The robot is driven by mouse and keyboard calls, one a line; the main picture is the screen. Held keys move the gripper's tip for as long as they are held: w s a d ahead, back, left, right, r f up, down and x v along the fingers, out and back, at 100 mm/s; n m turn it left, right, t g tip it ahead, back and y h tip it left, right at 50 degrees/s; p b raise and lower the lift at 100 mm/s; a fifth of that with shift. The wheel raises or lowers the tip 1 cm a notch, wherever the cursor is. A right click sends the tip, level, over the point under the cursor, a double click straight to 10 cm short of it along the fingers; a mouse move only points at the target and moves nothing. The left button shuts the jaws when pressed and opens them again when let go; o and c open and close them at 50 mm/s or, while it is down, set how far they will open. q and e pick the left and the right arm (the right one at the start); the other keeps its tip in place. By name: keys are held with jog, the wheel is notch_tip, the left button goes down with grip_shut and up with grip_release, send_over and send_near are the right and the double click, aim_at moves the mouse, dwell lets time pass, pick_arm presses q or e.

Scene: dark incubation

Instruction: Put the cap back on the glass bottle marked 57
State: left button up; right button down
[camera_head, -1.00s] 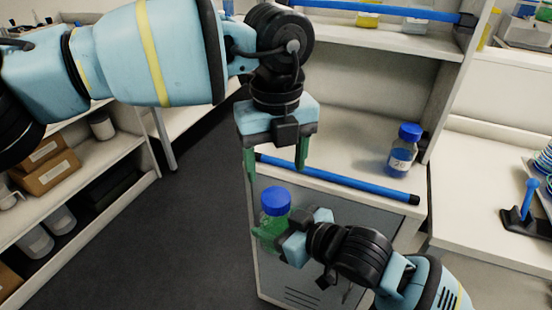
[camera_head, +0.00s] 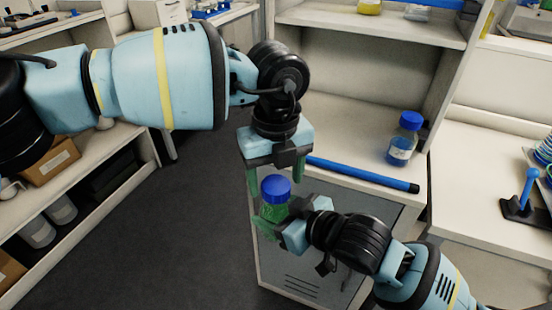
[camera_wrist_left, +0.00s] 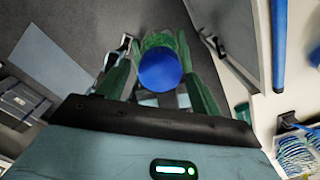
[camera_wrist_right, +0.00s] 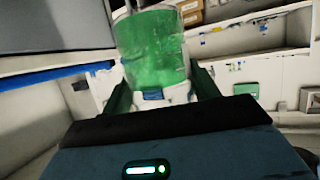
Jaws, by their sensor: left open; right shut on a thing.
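My right gripper (camera_head: 270,219) is shut on a glass bottle (camera_head: 272,212) with green contents and holds it upright in the air in front of the cabinet. The bottle also shows in the right wrist view (camera_wrist_right: 152,48). A blue cap (camera_head: 276,188) sits on top of the bottle; whether it is screwed tight I cannot tell. My left gripper (camera_head: 277,180) points down just above, open, with its green fingers on either side of the cap. In the left wrist view the cap (camera_wrist_left: 160,70) lies between the fingers, with a gap at each side. The bottle's number is not readable.
A second blue-capped bottle (camera_head: 401,146) with blue contents stands on the worktop (camera_head: 345,140) at the right. A blue bar (camera_head: 362,174) runs along the worktop's front edge, close to my left gripper. The grey cabinet (camera_head: 335,272) is below. Open floor (camera_head: 150,240) lies to the left.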

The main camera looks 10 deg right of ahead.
pick_arm(q)
jog(key=shift+f, duration=0.65)
jog(key=shift+c, duration=0.2)
jog(key=c, duration=1)
jog(key=shift+o, duration=0.2)
jog(key=m, duration=0.6)
jog(key=shift+m, duration=0.3)
jog(key=o, duration=1)
jog(key=shift+o, duration=0.4)
jog(key=shift+d, duration=0.15)
jog(key=shift+s, duration=0.15)
jog(key=shift+d+r, duration=0.1)
